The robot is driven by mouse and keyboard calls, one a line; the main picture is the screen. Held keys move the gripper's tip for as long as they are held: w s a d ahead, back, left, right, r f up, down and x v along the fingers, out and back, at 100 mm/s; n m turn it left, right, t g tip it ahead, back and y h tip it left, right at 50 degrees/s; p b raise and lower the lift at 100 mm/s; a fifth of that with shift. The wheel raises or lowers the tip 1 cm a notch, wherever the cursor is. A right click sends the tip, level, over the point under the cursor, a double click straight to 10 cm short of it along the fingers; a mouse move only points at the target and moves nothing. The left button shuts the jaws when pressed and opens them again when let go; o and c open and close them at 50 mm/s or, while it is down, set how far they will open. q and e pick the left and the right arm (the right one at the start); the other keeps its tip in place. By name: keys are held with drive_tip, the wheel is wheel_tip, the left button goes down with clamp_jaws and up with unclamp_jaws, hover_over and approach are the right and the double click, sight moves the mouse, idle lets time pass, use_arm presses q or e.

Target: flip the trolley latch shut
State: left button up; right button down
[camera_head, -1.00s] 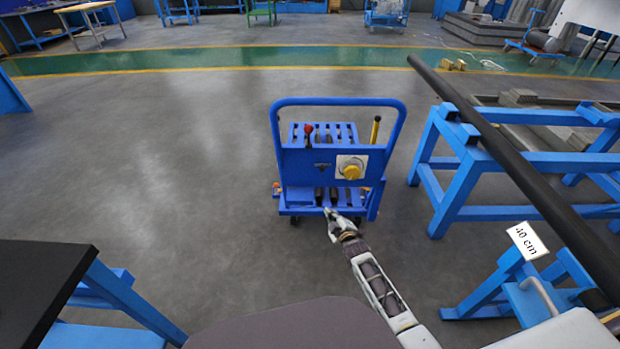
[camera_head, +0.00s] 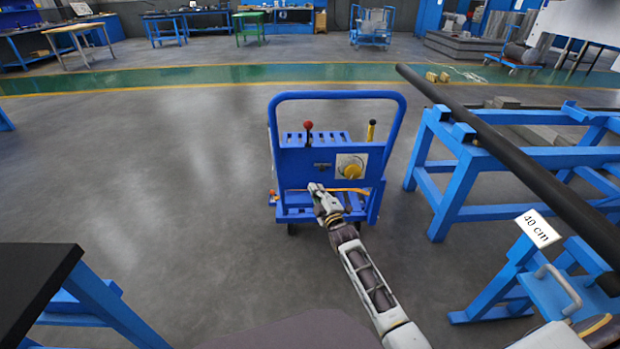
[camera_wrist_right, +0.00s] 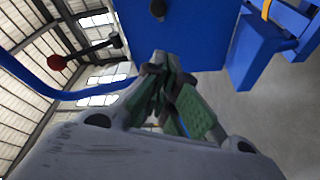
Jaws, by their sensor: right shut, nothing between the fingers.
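The blue trolley (camera_head: 290,172) stands on the floor ahead, with its push handle upright. A small dark fitting (camera_head: 322,166), which may be the latch, sits on its front panel; its position is too small to read. A red-knobbed lever (camera_head: 308,126) stands to the left, and also shows in the right wrist view (camera_wrist_right: 57,62). My right gripper (camera_head: 316,187) is shut and empty, just below the dark fitting. In the right wrist view its fingertips (camera_wrist_right: 165,65) are near the blue panel; contact cannot be told. My left gripper is out of view.
A blue frame (camera_head: 465,165) carrying a long dark pipe (camera_head: 520,170) stands to the right, with a "40 cm" sign (camera_head: 538,228) nearer. A dark-topped table (camera_head: 35,280) is at the lower left. The floor left of the trolley is clear.

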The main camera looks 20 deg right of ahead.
use_arm(q)
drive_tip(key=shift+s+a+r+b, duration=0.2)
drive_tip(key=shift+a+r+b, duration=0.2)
drive_tip(key=shift+b, duration=0.15)
use_arm(e)
drive_tip(key=shift+w+a+r+t, duration=0.15)
drive_tip(key=shift+a+r+t, duration=0.25)
drive_tip(key=shift+r, duration=0.5)
drive_tip(key=shift+a, duration=0.1)
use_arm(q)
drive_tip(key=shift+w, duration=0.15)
use_arm(e)
drive_tip(key=shift+w, duration=0.15)
